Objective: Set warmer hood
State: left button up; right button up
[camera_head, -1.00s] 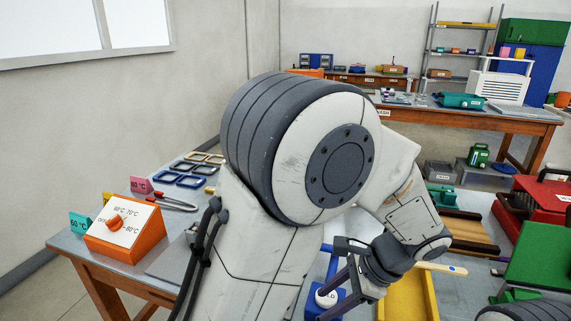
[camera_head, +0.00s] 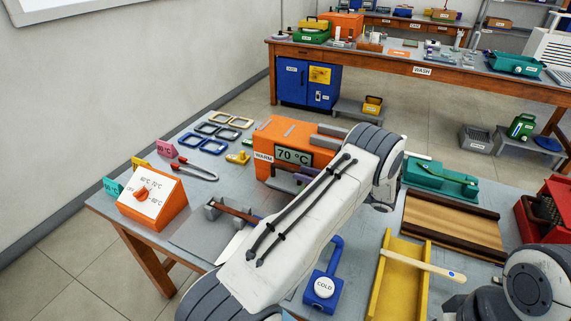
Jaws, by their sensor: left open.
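The orange warmer (camera_head: 283,134), labelled WARM, stands mid-table with a display reading 70 °C. Grey bars show at its top right; I cannot tell whether they belong to its hood. The orange dial box (camera_head: 152,205), marked OFF, 60, 70 and 80 °C, stands at the left table edge, its orange knob turned. My left arm reaches up across the table, its forearm in front of the warmer's right side. My left gripper (camera_head: 300,181) shows only partly, low before the warmer, open; contact is hidden. My right arm shows at lower right, its gripper out of view.
Eyeglass frames (camera_head: 209,128) and pliers (camera_head: 195,172) lie behind the dial box. A blue COLD block (camera_head: 324,287), a yellow tray (camera_head: 392,298) with a stick, a wooden tray (camera_head: 452,226) and a teal device (camera_head: 440,181) stand right of my forearm. A WASH bench (camera_head: 390,66) stands behind.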

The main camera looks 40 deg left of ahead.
aim_at(275, 165)
pick_arm(q)
jog(key=p+x, duration=0.1)
jog(key=x, duration=0.6)
grip_shut()
dwell(1.3)
